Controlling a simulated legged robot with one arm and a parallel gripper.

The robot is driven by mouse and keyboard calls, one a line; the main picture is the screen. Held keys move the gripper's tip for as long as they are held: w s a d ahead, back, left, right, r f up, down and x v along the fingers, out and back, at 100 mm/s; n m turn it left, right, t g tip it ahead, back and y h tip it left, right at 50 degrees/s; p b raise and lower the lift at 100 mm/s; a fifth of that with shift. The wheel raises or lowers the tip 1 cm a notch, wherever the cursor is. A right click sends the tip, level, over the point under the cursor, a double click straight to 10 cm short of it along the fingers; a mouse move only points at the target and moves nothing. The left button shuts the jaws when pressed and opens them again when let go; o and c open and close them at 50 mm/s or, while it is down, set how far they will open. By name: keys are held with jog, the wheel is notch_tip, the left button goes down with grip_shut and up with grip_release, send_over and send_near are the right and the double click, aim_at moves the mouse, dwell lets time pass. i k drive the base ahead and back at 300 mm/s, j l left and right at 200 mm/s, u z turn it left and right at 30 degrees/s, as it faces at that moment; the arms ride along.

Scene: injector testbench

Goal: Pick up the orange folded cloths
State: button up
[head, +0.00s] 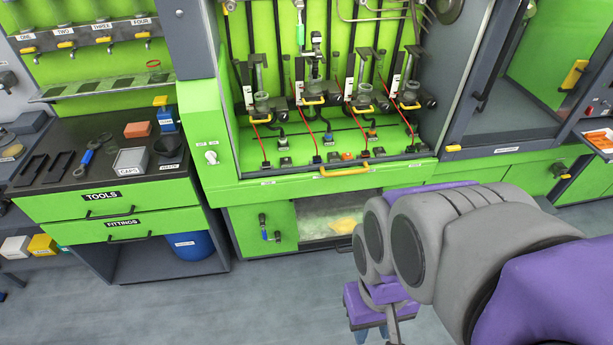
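The orange folded cloths (137,129) show as a small, flat orange stack on the dark top of the tool bench (100,186) at the left. They lie behind a grey-white box and to the left of a blue container. My gripper (373,334) is low at the bottom centre-right, in front of the green test bench and far from the cloths. It points down and its tips are partly cut off by the lower edge. Whether its fingers are open or shut is unclear, and nothing is seen in it.
Near the cloths stand a grey-white box (130,161), a dark bowl (167,147), a blue container (167,118) and a blue tool (87,159). A shelf (95,89) overhangs the bench's back. The grey floor (220,300) is clear in front.

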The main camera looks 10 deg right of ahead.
aim_at(143, 128)
jog(key=i+j+u, duration=0.2)
jog(key=i+j, duration=0.45)
jog(key=j, duration=0.4)
jog(key=i+j+u, duration=0.15)
jog(key=i+j, duration=0.55)
jog(key=j, duration=0.25)
jog(key=i+j+u, duration=0.2)
jog(key=i+j, duration=0.55)
jog(key=j, duration=0.1)
